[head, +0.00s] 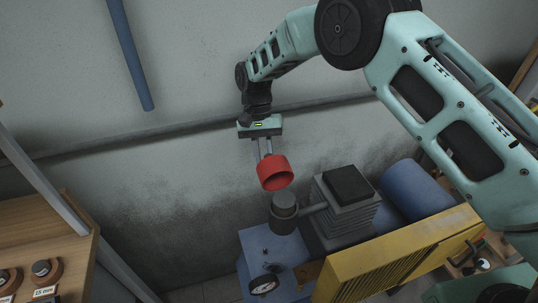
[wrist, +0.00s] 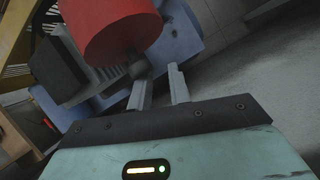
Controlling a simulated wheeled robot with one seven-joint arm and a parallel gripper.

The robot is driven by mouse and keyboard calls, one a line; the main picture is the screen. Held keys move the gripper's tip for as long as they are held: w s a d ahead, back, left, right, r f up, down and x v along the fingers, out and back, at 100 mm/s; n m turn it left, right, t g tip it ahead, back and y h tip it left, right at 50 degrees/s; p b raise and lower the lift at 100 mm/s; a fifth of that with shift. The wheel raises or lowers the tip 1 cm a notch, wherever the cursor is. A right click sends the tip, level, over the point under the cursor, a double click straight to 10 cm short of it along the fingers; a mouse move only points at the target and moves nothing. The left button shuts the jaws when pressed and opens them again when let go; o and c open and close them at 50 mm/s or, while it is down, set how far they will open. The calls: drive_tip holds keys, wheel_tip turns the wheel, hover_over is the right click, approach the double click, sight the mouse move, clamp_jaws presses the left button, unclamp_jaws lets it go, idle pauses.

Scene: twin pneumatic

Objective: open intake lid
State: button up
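The red intake lid (head: 274,167) is raised and tilted above the dark round intake (head: 284,213), its hollow underside turned toward the head camera. Whether a hinge joins them cannot be seen. In the wrist view the lid (wrist: 108,30) is large at the upper left, with a dark ball knob (wrist: 140,69) on a short stem. My gripper (head: 262,152) is just above and behind the lid. In the wrist view my gripper (wrist: 157,78) has its fingers apart, with background showing between them. The knob is by the left fingertip; contact cannot be told.
The intake stands on a blue machine (head: 262,245) with a gauge (head: 264,284), a finned block (head: 345,215), a blue tank (head: 415,190) and a yellow grille (head: 375,265). A wooden shelf (head: 70,235) stands at the left. A blue pipe (head: 131,55) hangs at the upper left.

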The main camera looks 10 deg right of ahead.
drive_tip(key=o, duration=0.4)
drive_tip(key=shift+s, duration=0.15)
drive_tip(key=shift+c, duration=0.2)
drive_tip(key=shift+d+r, duration=0.1)
drive_tip(key=shift+d, duration=0.1)
drive_tip(key=b+v, duration=0.2)
drive_tip(key=v, duration=0.5)
drive_tip(key=shift+r, duration=0.2)
